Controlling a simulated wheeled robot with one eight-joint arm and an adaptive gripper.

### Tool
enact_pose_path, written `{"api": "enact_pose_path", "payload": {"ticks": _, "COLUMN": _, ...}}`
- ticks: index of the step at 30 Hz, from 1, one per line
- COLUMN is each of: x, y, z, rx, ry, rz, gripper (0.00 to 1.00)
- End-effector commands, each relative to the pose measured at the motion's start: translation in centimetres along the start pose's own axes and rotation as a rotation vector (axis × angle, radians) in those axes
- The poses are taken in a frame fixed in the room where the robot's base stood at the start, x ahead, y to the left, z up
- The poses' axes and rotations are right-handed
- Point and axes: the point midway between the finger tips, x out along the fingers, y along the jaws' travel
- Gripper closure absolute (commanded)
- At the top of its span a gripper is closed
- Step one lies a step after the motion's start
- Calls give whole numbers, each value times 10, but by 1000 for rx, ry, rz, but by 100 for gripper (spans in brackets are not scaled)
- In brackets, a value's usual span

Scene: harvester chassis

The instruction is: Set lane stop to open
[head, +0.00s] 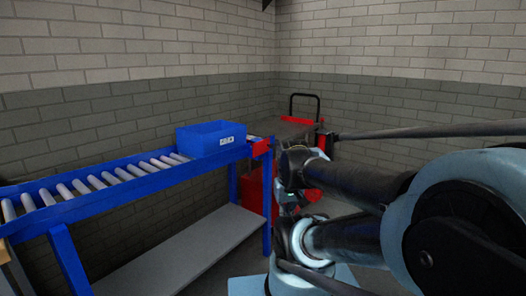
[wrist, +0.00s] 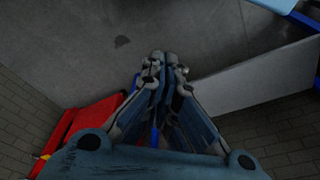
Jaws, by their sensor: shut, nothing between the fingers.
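The blue roller lane (head: 110,183) runs from the left toward the middle in the head view. A small red part (head: 261,147) sits at its right end; it may be the lane stop, but its setting cannot be read. A blue bin (head: 204,143) stands on the lane close to this end. My gripper (wrist: 162,58) is shut and empty in the wrist view, with its fingertips together over the grey floor and apart from the lane. In the head view my arm fills the right side, and I cannot make out the fingers there.
A grey lower shelf (head: 190,250) spans the lane's frame; a grey panel, likely this shelf, shows in the wrist view (wrist: 250,75). A red cart with a black handle (head: 305,98) stands by the back corner. A red object (wrist: 85,125) lies left of my fingers. Brick walls enclose the corner.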

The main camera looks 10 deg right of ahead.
Motion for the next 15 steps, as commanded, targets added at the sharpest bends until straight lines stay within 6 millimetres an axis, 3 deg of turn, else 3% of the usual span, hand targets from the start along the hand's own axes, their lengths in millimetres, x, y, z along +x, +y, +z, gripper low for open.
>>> {"api": "enact_pose_path", "payload": {"ticks": 12, "x": 0, "y": 0, "z": 0, "rx": 0, "ry": 0, "rz": 0, "gripper": 100}}
{"api": "enact_pose_path", "payload": {"ticks": 15, "x": -5, "y": 0, "z": 5, "rx": -1, "ry": 8, "rz": -2, "gripper": 80}}
